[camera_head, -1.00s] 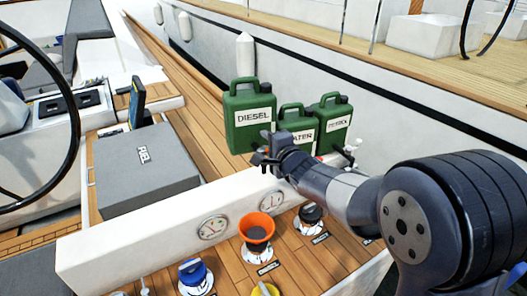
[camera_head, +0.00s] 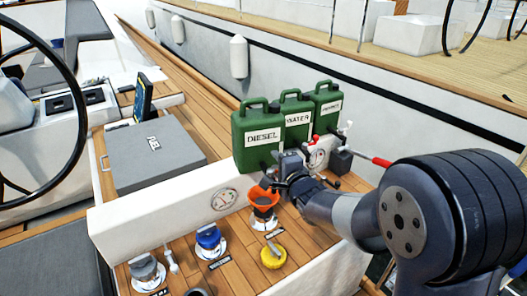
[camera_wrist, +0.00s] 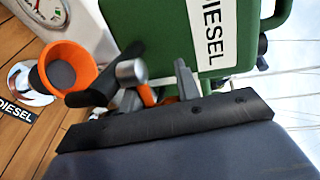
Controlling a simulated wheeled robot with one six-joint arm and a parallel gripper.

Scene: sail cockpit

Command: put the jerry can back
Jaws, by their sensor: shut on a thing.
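The green jerry can labelled DIESEL (camera_head: 246,155) stands upright at the near left end of a row on the white coaming. Whether its base touches the coaming is hard to tell. My gripper (camera_head: 279,176) is at its lower right side. In the wrist view the diesel can (camera_wrist: 178,40) fills the top, with its label sideways.
An orange funnel (camera_head: 263,197) stands just below my gripper and shows in the wrist view (camera_wrist: 66,66). A red-handled lever (camera_head: 381,162) is to the right. Blue (camera_head: 208,238) and yellow (camera_head: 273,257) caps sit on the wooden deck.

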